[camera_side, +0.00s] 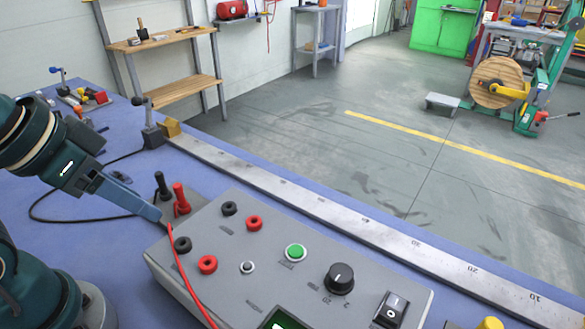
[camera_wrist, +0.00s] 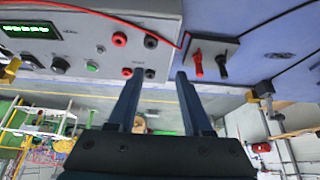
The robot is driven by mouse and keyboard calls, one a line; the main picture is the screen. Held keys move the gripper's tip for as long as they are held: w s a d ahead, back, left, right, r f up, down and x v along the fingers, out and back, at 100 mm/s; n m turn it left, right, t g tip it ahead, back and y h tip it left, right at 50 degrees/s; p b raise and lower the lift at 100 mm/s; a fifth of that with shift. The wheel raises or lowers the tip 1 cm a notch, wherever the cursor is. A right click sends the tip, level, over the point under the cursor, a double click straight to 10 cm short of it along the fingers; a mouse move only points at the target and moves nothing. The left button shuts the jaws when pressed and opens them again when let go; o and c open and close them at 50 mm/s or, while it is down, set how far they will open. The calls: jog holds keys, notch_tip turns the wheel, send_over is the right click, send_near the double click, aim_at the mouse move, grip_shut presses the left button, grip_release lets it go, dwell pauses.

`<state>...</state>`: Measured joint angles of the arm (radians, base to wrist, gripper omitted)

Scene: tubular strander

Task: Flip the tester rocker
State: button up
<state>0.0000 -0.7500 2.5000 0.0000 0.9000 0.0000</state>
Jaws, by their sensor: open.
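The tester (camera_side: 230,275) is a grey box with a sloped panel in the side view; it also shows in the wrist view (camera_wrist: 75,20). Its rocker (camera_side: 391,309) is a dark switch at the panel's right end, and it appears small at the left of the wrist view (camera_wrist: 33,61). Which way it is tipped is hard to tell. My gripper (camera_side: 152,210) is at the opposite, left end of the tester, apart from the rocker. Its two fingers are spread and empty in the wrist view (camera_wrist: 157,85).
The panel carries a black knob (camera_side: 340,278), a green button (camera_side: 296,252) and red and black sockets. Red and black plugs (camera_side: 181,199) stand beside the tester near my gripper. A red cable (camera_side: 188,280) crosses its left end. A steel ruler (camera_side: 350,222) runs behind.

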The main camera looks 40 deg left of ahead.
jog(key=shift+c, duration=0.3)
jog(key=c, duration=0.5)
jog(key=shift+m, duration=0.3)
grip_shut()
jog(key=w+d+r+m+g+h, duration=0.3)
jog(key=w+d+r+m+h, duration=0.45)
jog(key=d+m, duration=0.55)
jog(key=w+d+f+m+g+h, duration=0.1)
jog(key=w+d+f+m+g, duration=0.2)
jog(key=d, duration=0.6)
jog(key=shift+w+f+m+g+h, duration=0.35)
jog(key=shift+w+f+m+g, duration=0.1)
jog(key=shift+w, duration=0.9)
